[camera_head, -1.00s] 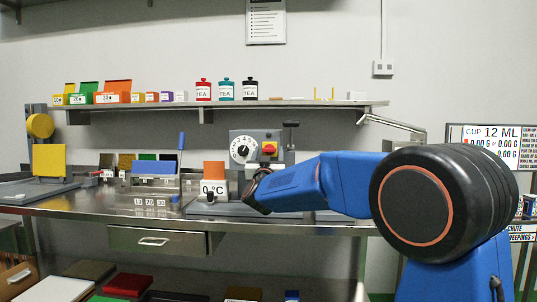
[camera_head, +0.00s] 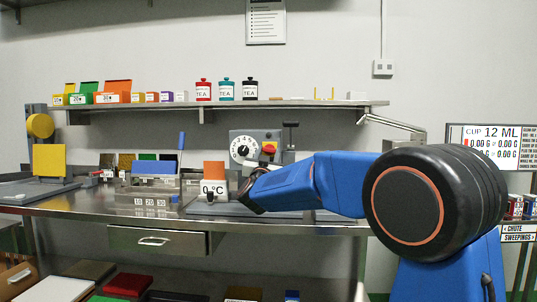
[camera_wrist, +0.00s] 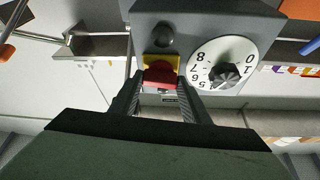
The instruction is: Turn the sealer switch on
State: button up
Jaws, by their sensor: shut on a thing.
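The sealer is a grey box (camera_head: 255,138) on the bench, with a white numbered dial (camera_head: 243,150) and a red switch on a yellow plate (camera_head: 268,148). In the wrist view, the box appears upside down; the red switch (camera_wrist: 160,77) and yellow plate (camera_wrist: 161,62) sit left of the dial (camera_wrist: 224,64). My gripper (camera_wrist: 160,92) has one finger on each side of the red switch and is shut on it. In the head view, my gripper (camera_head: 252,182) is low in front of the sealer, its fingertips hard to make out.
A 0 °C display (camera_head: 213,190) stands just left of my gripper, below an orange block (camera_head: 214,169). A black-topped lever (camera_head: 290,135) rises right of the sealer. A shelf (camera_head: 300,103) with tea tins runs above. The steel bench front (camera_head: 90,205) is partly bare.

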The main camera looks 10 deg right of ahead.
jog(key=m+g+h, duration=0.1)
jog(key=m, duration=0.2)
jog(key=m+g+h, duration=0.1)
jog(key=m, duration=0.2)
jog(key=shift+a+h, duration=0.15)
jog(key=shift+h, duration=0.25)
jog(key=m+g, duration=0.1)
jog(key=m, duration=0.1)
jog(key=m+g+h, duration=0.1)
jog(key=m, duration=0.2)
jog(key=shift+a, duration=0.1)
jog(key=m+g, duration=0.1)
jog(key=m, duration=0.1)
jog(key=m+g, duration=0.1)
jog(key=m, duration=0.2)
jog(key=shift+r+h, duration=0.15)
jog(key=shift+h, duration=0.15)
jog(key=shift+m+g, duration=0.7)
jog(key=shift+m, duration=1.2)
jog(key=o, duration=1)
jog(key=shift+o, duration=0.2)
jog(key=shift+r, duration=0.1)
jog(key=shift+y, duration=0.4)
